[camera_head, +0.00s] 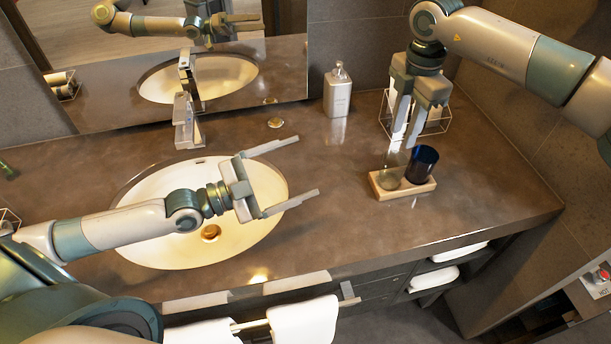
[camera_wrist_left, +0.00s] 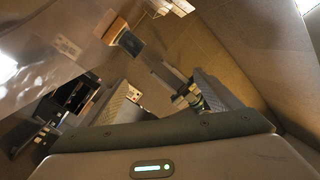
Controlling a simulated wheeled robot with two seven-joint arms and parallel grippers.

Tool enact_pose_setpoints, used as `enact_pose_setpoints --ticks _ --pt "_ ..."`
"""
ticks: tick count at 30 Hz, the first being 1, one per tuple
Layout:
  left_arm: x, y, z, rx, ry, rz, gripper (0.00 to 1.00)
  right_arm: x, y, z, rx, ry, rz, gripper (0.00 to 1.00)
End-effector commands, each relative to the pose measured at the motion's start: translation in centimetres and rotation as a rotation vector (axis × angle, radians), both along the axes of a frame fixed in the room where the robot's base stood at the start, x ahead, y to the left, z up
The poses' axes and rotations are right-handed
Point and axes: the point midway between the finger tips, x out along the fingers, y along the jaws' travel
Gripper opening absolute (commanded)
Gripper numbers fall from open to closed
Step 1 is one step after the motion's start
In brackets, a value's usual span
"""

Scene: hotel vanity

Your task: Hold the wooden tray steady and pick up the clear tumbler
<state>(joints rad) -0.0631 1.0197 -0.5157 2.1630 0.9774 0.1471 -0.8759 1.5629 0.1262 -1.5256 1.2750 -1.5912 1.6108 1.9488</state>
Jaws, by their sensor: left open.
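The small wooden tray (camera_head: 408,190) lies on the counter right of the sink. The clear tumbler (camera_head: 389,174) stands upright on its left part, and a dark blue tumbler (camera_head: 422,163) stands on its right part. My right gripper (camera_head: 404,145) points down above the clear tumbler; its fingers overlap in the picture, so their gap is unclear. My left gripper (camera_head: 308,165) is open and empty above the sink's right side, apart from the tray. Its two fingers also show in the left wrist view (camera_wrist_left: 165,85).
The sink (camera_head: 150,240) with its faucet (camera_head: 187,120) is at the left. A soap dispenser (camera_head: 337,92) stands behind. A wire rack (camera_head: 437,122) with white items is behind the tray. The counter between sink and tray is clear.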

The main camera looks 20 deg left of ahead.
Motion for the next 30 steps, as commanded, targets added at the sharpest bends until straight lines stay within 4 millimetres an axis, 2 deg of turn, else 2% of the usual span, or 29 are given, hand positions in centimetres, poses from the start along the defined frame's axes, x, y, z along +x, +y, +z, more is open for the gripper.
enact_pose_setpoints --ticks 6,12,18,30 --pt "1.0 -2.0 -0.7 -0.056 0.170 -0.077 0.84 0.0 0.0 0.0 0.000 0.000 0.000 0.31" --pt "1.6 -3.0 -1.6 -0.090 0.338 -0.117 0.84 0.0 0.0 0.0 0.000 0.000 0.000 0.31" --pt "2.1 -3.1 -2.6 -0.113 0.509 -0.127 0.84 0.0 0.0 0.0 0.000 0.000 0.000 0.31" --pt "2.6 -1.8 -4.3 -0.142 0.761 -0.080 0.84 0.0 0.0 0.0 0.000 0.000 0.000 0.31"
